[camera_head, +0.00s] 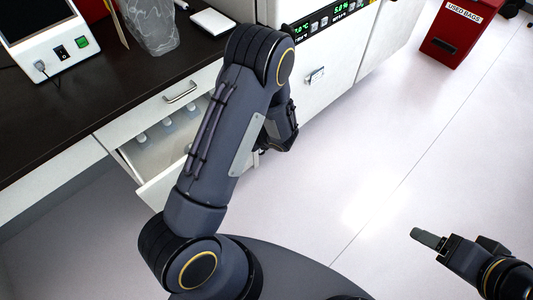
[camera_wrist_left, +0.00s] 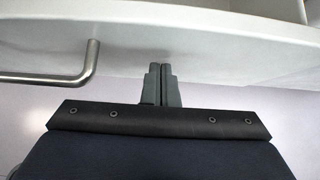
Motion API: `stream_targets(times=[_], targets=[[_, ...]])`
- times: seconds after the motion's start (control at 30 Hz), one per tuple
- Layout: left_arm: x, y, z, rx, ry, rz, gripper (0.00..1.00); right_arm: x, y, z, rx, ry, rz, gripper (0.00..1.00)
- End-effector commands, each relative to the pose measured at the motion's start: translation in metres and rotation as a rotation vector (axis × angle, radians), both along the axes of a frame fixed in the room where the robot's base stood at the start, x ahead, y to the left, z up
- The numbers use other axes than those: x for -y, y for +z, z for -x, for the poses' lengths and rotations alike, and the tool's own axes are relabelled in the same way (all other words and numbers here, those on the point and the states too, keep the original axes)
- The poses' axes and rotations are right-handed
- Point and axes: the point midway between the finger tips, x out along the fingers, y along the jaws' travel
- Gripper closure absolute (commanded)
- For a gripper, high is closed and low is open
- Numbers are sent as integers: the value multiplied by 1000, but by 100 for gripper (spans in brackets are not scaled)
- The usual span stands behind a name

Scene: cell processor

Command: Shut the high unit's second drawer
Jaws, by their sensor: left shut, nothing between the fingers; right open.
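The second drawer (camera_head: 158,186) of the dark-topped unit stands pulled out below a closed top drawer (camera_head: 174,100). Small pale items lie inside it. My left arm crosses in front and hides its right part. In the left wrist view the white drawer front (camera_wrist_left: 222,50) runs across the top, with a metal bar handle (camera_wrist_left: 75,72) to the left. My left gripper (camera_wrist_left: 163,70) is shut and empty, its tips at or very near the drawer front, right of the handle; contact is unclear. My right gripper (camera_head: 428,238) is open and empty over the floor, far from the drawer.
The dark counter (camera_head: 75,100) carries a white device with a screen (camera_head: 45,40) and a clear bag (camera_head: 150,25). A white cabinet with green displays (camera_head: 325,50) stands right of the drawers. A red bin (camera_head: 447,45) is at the back right. The floor between is clear.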

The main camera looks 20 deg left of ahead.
Motion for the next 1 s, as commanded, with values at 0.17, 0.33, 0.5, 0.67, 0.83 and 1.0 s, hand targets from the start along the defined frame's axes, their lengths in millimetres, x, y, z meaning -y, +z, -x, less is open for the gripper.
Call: stream_targets(times=[0.17, 0.33, 0.5, 0.67, 0.83, 1.0], targets=[[-49, -2, -20, 4, 6, -1, 100, 0, -16, 0, 0, 0, 0, 29], [-91, -1, -37, 3, 5, -2, 100, 0, -21, 0, 0, 0, 0, 29], [-125, 0, -51, 2, 4, -1, 100, 0, -23, 0, 0, 0, 0, 29], [-149, 0, -61, 2, 3, -1, 100, 0, -23, 0, 0, 0, 0, 29], [-164, 0, -68, 1, 1, -2, 100, 0, -23, 0, 0, 0, 0, 29], [-171, 1, -71, 0, 0, -1, 100, 0, -23, 0, 0, 0, 0, 29]])
